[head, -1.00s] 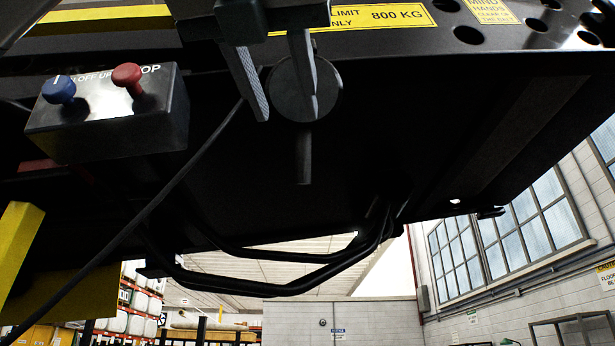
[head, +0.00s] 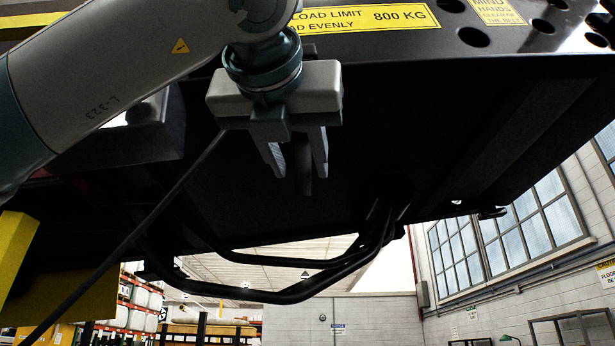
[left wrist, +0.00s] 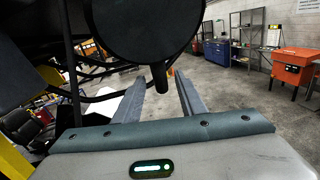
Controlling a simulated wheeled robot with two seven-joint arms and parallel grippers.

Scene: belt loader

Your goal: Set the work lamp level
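A dark lever stub (head: 305,168) points straight down under the loader's edge. In the left wrist view the stub (left wrist: 160,78) hangs from a dark round disc (left wrist: 143,28). I cannot tell whether this disc is the work lamp or its control. In the head view my left gripper (head: 298,163) hides the disc. Its fingers point down, one on each side of the stub as seen there. In the left wrist view the fingers (left wrist: 172,88) stand apart, with the stub close to the gap. Contact cannot be made out. My right gripper is not in view.
The loader's dark edge (head: 425,75) with a yellow load-limit label (head: 390,17) runs above. A button box (head: 160,135) is mostly behind my left arm. A thin cable (head: 140,235) crosses at left, and black bars (head: 290,295) hang below. Open floor (left wrist: 235,110) shows beyond.

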